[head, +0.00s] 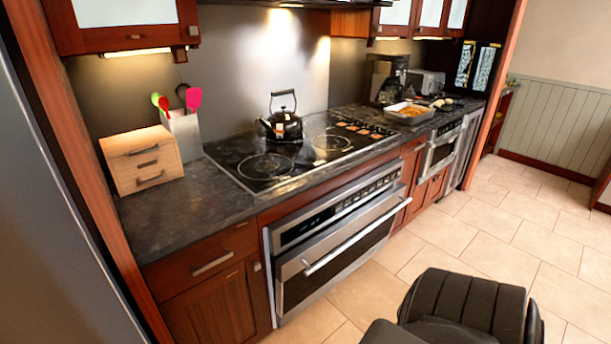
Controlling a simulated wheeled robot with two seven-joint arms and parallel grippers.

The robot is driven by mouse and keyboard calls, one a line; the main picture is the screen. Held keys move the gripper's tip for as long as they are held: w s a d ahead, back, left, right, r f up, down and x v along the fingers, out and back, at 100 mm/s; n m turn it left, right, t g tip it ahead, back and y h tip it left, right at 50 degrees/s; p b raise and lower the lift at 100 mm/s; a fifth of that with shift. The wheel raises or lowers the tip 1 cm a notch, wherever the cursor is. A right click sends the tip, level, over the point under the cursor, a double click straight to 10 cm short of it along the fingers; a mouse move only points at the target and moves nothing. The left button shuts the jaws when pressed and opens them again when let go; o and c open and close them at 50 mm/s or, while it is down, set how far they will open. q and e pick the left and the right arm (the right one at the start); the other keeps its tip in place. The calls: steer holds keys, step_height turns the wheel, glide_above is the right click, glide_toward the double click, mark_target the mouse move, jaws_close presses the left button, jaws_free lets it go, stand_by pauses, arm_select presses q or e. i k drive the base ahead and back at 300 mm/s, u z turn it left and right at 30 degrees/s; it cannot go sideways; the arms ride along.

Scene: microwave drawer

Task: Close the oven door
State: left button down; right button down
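The oven (340,230) is built into the counter front below the cooktop, in the middle of the head view. It has a steel frame and a dark control panel (318,222). Its door (335,262) has a dark glass window and a long steel bar handle (355,238). The door stands close to upright and its top edge looks tipped slightly outward. I cannot tell how wide any gap is. Neither of my grippers is in view.
A black kettle (283,124) stands on the cooktop (262,166). A wooden drawer box (142,160) and a utensil holder (183,133) sit left on the counter. A food tray (408,113) is farther right. Tiled floor (440,232) is open in front of the oven.

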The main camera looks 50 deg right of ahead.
mark_target(295, 291)
steer(key=k, duration=0.4)
steer(key=z, duration=0.8)
steer(key=i, duration=1)
steer(key=z, duration=0.1)
